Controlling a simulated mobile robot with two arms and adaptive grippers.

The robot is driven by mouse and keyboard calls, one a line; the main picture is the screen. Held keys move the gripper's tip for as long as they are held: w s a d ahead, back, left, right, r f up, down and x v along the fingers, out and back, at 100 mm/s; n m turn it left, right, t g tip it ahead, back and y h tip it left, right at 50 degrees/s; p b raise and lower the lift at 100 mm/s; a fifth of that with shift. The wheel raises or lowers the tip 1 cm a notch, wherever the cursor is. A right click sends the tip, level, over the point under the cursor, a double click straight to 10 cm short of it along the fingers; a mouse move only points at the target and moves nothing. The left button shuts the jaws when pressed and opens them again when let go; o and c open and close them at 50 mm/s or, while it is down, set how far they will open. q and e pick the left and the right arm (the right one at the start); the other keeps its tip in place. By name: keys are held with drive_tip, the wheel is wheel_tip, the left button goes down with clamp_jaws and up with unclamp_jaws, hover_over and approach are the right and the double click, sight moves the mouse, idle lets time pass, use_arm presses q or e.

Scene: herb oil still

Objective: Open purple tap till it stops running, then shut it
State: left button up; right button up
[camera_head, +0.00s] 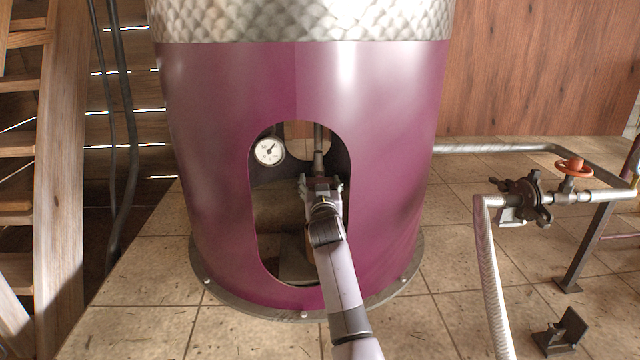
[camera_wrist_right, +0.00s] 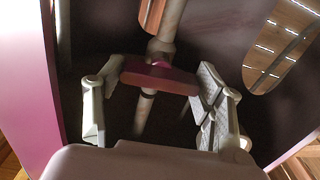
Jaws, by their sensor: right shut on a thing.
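The purple still body (camera_head: 400,130) stands in the middle of the head view, with an arched opening in its front. My right arm reaches into this opening. My right gripper (camera_head: 322,184) is inside, at a vertical pipe (camera_head: 318,140). In the right wrist view, the purple tap handle (camera_wrist_right: 160,77) lies crosswise on a pale pipe (camera_wrist_right: 168,28). My right gripper (camera_wrist_right: 155,88) has its fingers at both ends of the handle and is shut on it. In the head view the arm and gripper hide the handle. Whether liquid runs cannot be seen. My left gripper is not in view.
A round gauge (camera_head: 269,151) sits at the upper left inside the opening. To the right are a pipe with a red handwheel (camera_head: 574,168), a dark valve (camera_head: 523,198) and a ribbed hose (camera_head: 492,270). A wooden ladder (camera_head: 60,150) stands at left.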

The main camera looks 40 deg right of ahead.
drive_tip(key=n+p, duration=0.1)
drive_tip(key=n, duration=0.2)
drive_tip(key=shift+n, duration=0.3)
drive_tip(key=n+p, duration=0.2)
drive_tip(key=n, duration=0.3)
drive_tip(key=shift+n, duration=0.3)
drive_tip(key=n+p, duration=0.1)
drive_tip(key=n, duration=0.3)
drive_tip(key=shift+p, duration=0.3)
drive_tip(key=shift+f+n+p, duration=0.1)
drive_tip(key=shift+n+p, duration=0.55)
drive_tip(key=shift+n, duration=1.45)
drive_tip(key=o, duration=1.2)
drive_tip(key=shift+c, duration=0.2)
drive_tip(key=shift+a, duration=0.1)
